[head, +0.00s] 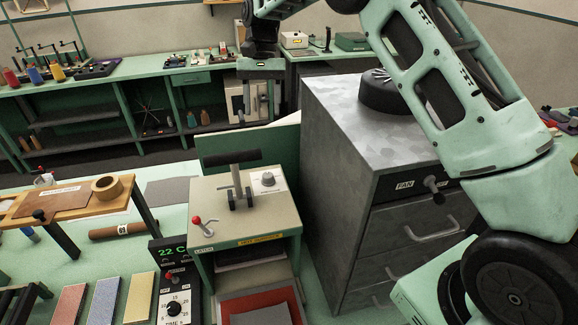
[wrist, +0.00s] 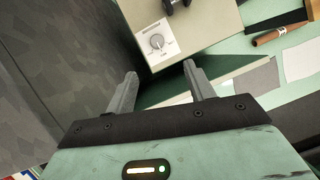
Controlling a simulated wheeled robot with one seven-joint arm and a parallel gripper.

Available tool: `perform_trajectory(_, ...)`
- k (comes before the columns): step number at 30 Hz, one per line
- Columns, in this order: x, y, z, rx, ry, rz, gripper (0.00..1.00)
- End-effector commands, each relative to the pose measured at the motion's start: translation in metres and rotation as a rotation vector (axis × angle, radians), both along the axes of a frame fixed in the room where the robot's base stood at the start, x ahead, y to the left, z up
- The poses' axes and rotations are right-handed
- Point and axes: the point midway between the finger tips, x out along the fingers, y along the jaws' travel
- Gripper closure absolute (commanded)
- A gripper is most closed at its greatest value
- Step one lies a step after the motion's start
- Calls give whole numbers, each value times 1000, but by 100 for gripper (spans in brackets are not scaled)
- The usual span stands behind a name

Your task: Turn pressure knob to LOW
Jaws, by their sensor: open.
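The pressure knob (head: 268,179) is a small round grey knob on a white dial plate, on top of a beige press box (head: 205,190). In the wrist view the knob (wrist: 157,41) shows a pointer line, and its dial print is too small to read. My gripper (head: 257,118) is open and empty, pointing down above and behind the box in the head view. In the wrist view my gripper (wrist: 160,70) has its fingers apart, with the knob beyond the fingertips and not touched.
A black T-handle (head: 233,158) stands beside the knob, and a red-tipped latch lever (head: 197,221) is at the box's front left. A tall grey cabinet (head: 330,140) with a FAN switch rises close on the right. A green panel (head: 280,150) stands behind the box.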

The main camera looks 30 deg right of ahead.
Motion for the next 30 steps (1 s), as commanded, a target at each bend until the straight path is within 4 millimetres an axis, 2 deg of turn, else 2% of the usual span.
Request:
perform_trajectory(5, 2, -4, -6, -4, 6, -13, 46)
perform_trajectory(8, -3, -1, -16, -4, 8, -12, 46)
perform_trajectory(16, -20, 7, -68, -3, 5, -12, 46)
perform_trajectory(30, -44, 19, -132, -4, 4, -12, 46)
